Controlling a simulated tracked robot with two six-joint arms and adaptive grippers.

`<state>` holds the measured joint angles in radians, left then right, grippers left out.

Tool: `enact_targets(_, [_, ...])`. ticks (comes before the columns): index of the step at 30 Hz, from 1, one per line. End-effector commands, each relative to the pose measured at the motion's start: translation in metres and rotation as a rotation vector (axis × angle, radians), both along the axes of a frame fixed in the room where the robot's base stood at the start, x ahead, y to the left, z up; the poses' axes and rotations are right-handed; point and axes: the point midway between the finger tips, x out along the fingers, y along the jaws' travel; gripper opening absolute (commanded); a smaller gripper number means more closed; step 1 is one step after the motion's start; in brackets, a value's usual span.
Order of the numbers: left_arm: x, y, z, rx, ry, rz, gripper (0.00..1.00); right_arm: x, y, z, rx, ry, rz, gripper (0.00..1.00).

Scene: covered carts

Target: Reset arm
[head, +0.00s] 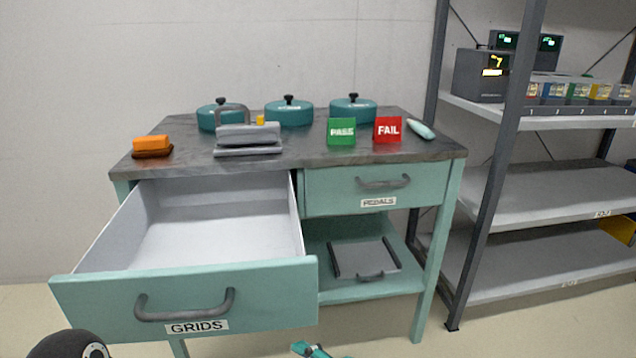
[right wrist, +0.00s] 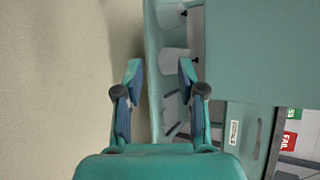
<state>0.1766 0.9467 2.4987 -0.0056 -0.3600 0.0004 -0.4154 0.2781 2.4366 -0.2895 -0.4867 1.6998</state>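My right gripper (right wrist: 160,70) is open in the right wrist view, with a gap between its two fingers and nothing held. In the head view only a small teal piece of it (head: 312,349) shows at the bottom edge, in front of the cart. A dark round part of my left arm (head: 72,345) shows at the lower left corner of the head view. My left gripper itself is out of view. The teal cart (head: 455,195) stands ahead, with its GRIDS drawer (head: 100,290) pulled out and its visible inside empty.
On the cart top are three teal lidded pots (head: 289,112), a grey device (head: 248,138), an orange block (head: 152,146), a green PASS sign (head: 341,131) and a red FAIL sign (head: 388,129). The PEDALS drawer (head: 340,190) is shut. Grey shelving (head: 560,192) stands right.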

Motion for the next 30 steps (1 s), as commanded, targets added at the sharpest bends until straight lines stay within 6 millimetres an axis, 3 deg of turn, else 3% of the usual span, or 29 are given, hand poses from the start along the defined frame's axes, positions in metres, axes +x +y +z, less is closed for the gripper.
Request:
enact_targets(1, [0.0, 0.0, 0.0, 0.0, 0.0, 0.0, 0.4, 0.007, -0.02, -0.04, -0.03, 0.088, -0.047, 0.39])
enact_targets(4, [0.0, 0.0, 0.001, 0.0, 0.0, 0.0, 0.4, 0.008, -0.055, -0.108, -0.103, 0.22, -0.104, 0.39])
enact_targets(7, [0.0, 0.0, 0.001, 0.0, 0.0, 0.0, 0.4, -0.007, -0.089, -0.176, -0.202, 0.337, -0.114, 0.39])
enact_targets(11, [0.0, 0.0, 0.001, 0.0, 0.0, 0.0, 0.4, -0.051, -0.127, -0.258, -0.344, 0.475, -0.041, 0.39])
enact_targets(12, [0.0, 0.0, 0.001, 0.0, 0.0, 0.0, 0.4, -0.07, -0.135, -0.281, -0.391, 0.51, 0.01, 0.39])
enact_targets(15, [0.0, 0.0, 0.002, 0.0, 0.0, 0.0, 0.4, -0.112, -0.146, -0.319, -0.497, 0.542, 0.183, 0.39])
enact_targets(20, [0.0, 0.0, 0.002, 0.0, 0.0, 0.0, 0.4, -0.143, -0.144, -0.336, -0.626, 0.457, 0.461, 0.39])
enact_targets(29, [0.0, 0.0, 0.001, 0.0, 0.0, 0.0, 0.4, -0.149, -0.145, -0.336, -0.797, 0.193, 0.835, 0.39])
enact_targets(30, [0.0, 0.0, 0.021, 0.0, 0.001, 0.001, 0.4, -0.149, -0.145, -0.315, -0.797, 0.193, 0.834, 0.39])
